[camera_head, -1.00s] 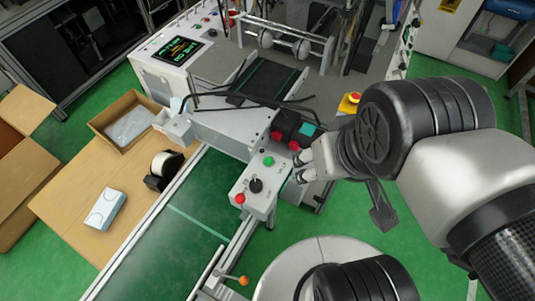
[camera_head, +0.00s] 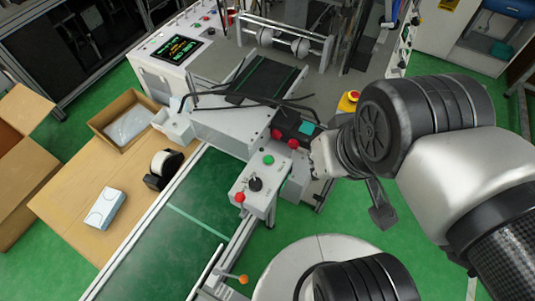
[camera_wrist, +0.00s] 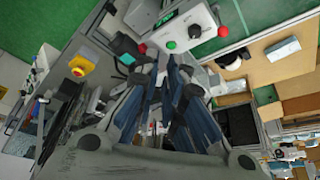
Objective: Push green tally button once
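The green button (camera_head: 268,160) sits on top of a light grey control box (camera_head: 246,182), beside a black knob (camera_head: 256,184) and a red button (camera_head: 239,198). In the wrist view the green button (camera_wrist: 171,45) shows just beyond the fingertips. My gripper (camera_head: 314,160) is to the right of the box in the head view, apart from the green button. In the wrist view its dark fingers (camera_wrist: 174,68) draw together toward their tips and look shut, with nothing seen between them. The exact gap to the button cannot be told.
Two red buttons (camera_head: 285,139) and a teal part stand on a dark block just behind the control box. A red-and-yellow emergency stop (camera_head: 348,102) is near my wrist. A green conveyor belt (camera_head: 180,220) and a wooden table (camera_head: 85,205) lie to the left.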

